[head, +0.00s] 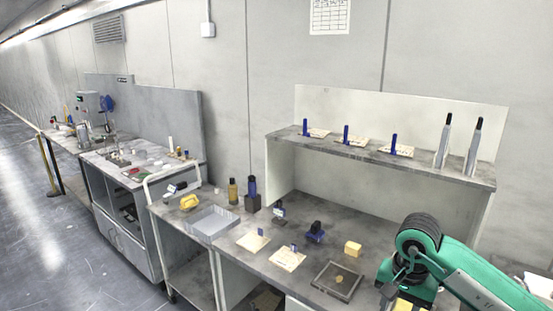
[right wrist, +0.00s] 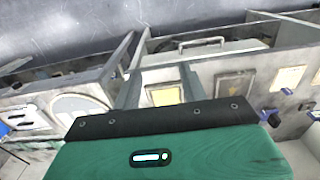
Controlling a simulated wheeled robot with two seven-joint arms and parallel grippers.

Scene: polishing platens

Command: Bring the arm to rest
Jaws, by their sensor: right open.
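My right arm, green with a black ribbed joint, reaches in from the lower right of the head view, over the right end of the worktop (head: 225,240). Its gripper is not clearly visible there. In the right wrist view my right gripper (right wrist: 162,75) shows two grey fingers standing apart beyond the black plate, open, with nothing between them. A bench surface with flat pads and a tray lies beyond the fingers. My left gripper is in neither view.
A grey tray (head: 211,222) sits farther left. A raised shelf (head: 350,152) carries blue posts and two tall bottles. Open floor (head: 40,220) lies left.

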